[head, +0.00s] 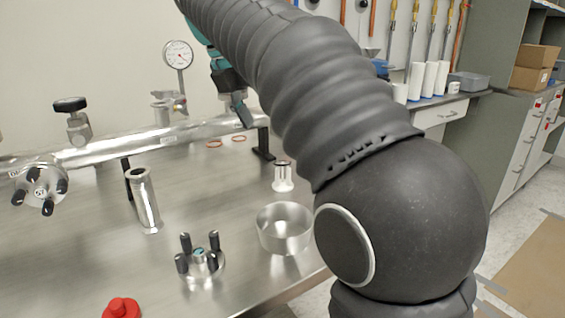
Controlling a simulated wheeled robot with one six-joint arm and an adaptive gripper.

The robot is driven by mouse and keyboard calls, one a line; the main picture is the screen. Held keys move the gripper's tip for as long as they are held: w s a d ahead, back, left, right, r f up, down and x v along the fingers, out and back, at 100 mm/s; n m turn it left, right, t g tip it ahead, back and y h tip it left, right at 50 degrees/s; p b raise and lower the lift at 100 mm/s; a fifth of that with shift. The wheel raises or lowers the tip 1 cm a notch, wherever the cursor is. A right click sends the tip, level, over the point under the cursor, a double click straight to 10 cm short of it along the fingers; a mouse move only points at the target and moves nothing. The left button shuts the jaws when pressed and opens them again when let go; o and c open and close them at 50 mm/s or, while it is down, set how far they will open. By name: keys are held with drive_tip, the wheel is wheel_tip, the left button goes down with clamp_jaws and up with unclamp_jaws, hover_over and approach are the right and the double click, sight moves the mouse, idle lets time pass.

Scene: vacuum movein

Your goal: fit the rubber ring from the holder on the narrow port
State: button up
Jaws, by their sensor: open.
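My gripper (243,115) is in the head view, pointing down beside the far end of the steel pipe, with my arm partly in front of it. It is open, and I see nothing between its fingers. A short open steel port (162,108) rises from the pipe near the gauge, left of the gripper. I cannot tell for sure that this is the narrow port.
The long steel pipe (105,152) carries a black-knobbed valve (77,122) and a dial gauge (178,55). Two copper-coloured rings (214,143) lie behind. A steel tube (144,200), round dish (284,230), knobbed clamp (201,262) and red part (121,308) stand in front.

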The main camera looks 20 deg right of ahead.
sight(278, 165)
drive_tip(key=shift+s+x, duration=0.2)
drive_tip(key=shift+x, duration=2)
drive_tip(key=shift+s+x, duration=0.2)
drive_tip(key=shift+x, duration=2)
drive_tip(key=shift+f, duration=0.1)
drive_tip(key=c, duration=0.9)
